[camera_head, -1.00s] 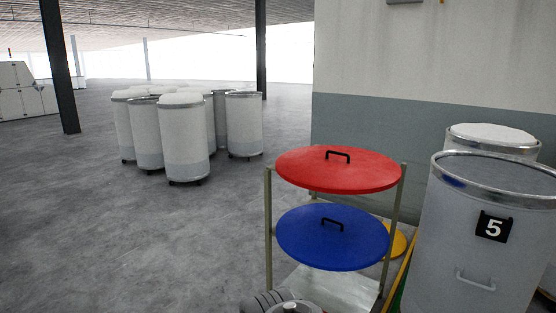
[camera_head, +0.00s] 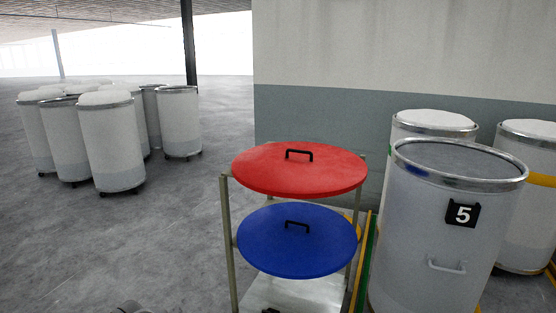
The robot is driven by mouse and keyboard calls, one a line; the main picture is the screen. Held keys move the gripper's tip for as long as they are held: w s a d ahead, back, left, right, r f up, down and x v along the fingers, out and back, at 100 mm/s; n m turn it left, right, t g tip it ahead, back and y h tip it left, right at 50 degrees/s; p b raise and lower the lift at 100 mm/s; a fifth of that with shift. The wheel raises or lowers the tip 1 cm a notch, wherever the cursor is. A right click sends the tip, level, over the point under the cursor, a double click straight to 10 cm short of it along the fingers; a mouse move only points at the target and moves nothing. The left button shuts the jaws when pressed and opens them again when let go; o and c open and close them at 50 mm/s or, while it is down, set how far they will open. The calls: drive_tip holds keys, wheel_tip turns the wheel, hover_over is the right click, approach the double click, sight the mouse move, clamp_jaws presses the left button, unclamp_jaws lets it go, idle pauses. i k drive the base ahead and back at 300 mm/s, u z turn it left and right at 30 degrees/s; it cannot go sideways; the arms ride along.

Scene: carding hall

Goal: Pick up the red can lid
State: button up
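The red can lid (camera_head: 260,172) is a round flat disc with a black handle (camera_head: 299,154) on top. It lies level at the top of a metal rack (camera_head: 228,240), its rim reaching past the posts. A blue lid (camera_head: 270,245) with a similar black handle lies on the level below it. Only a small dark piece, probably part of my arm, shows at the bottom edge left of the rack. My gripper's fingers are not in view.
A grey can marked 5 (camera_head: 408,240) stands right of the rack, with more cans (camera_head: 436,119) behind it. A grey and white wall (camera_head: 330,120) is behind the rack. Several white-filled cans (camera_head: 112,150) stand at left. The floor (camera_head: 150,230) left of the rack is clear.

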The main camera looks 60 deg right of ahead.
sight(294, 169)
drive_tip(key=z, duration=0.2)
drive_tip(key=i, duration=0.85)
drive_tip(key=z, duration=1.05)
drive_tip(key=i, duration=0.55)
drive_tip(key=z, duration=0.4)
